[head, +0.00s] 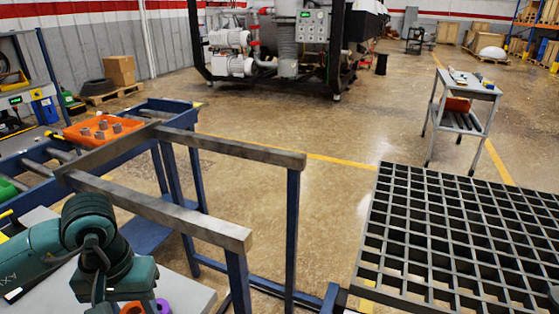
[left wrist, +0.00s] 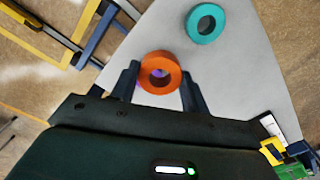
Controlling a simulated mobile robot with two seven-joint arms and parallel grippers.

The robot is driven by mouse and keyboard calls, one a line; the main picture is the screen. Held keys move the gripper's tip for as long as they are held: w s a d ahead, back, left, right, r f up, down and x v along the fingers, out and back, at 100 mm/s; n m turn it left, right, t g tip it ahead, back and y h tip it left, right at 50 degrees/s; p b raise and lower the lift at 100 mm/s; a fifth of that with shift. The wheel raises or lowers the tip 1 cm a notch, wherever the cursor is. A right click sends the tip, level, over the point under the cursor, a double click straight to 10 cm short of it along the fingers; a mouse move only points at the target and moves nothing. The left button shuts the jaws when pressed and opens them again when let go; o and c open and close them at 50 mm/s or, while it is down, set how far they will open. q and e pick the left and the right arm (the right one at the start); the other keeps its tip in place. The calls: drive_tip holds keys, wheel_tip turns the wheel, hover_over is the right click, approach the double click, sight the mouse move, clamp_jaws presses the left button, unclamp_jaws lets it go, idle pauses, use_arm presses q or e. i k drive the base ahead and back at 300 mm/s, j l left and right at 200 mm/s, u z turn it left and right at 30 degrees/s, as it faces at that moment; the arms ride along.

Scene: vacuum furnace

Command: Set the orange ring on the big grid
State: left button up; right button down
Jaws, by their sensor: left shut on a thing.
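The orange ring (left wrist: 147,82) sits between the two fingers of my left gripper (left wrist: 158,77), which is shut on it, above a pale table top. In the head view the orange ring (head: 132,307) shows only partly at the bottom edge, under my left wrist. A purple ring (head: 162,306) is beside it there and shows through the orange ring's hole in the left wrist view. The big grid (head: 370,212), a dark lattice of square openings, is at the right of the head view, well away from my left gripper. My right gripper is not in view.
A teal ring (left wrist: 194,33) lies on the pale table top (left wrist: 235,75). A metal-topped frame with blue legs (head: 190,220) stands between my left arm and the grid. An orange tray (head: 75,137) with several grey pieces is at the left. A small grey table (head: 468,84) stands behind the grid.

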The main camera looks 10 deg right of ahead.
sight(486, 288)
drive_tip(key=z, duration=2.65)
drive_tip(key=k+l, duration=0.05)
drive_tip(key=l, duration=0.05)
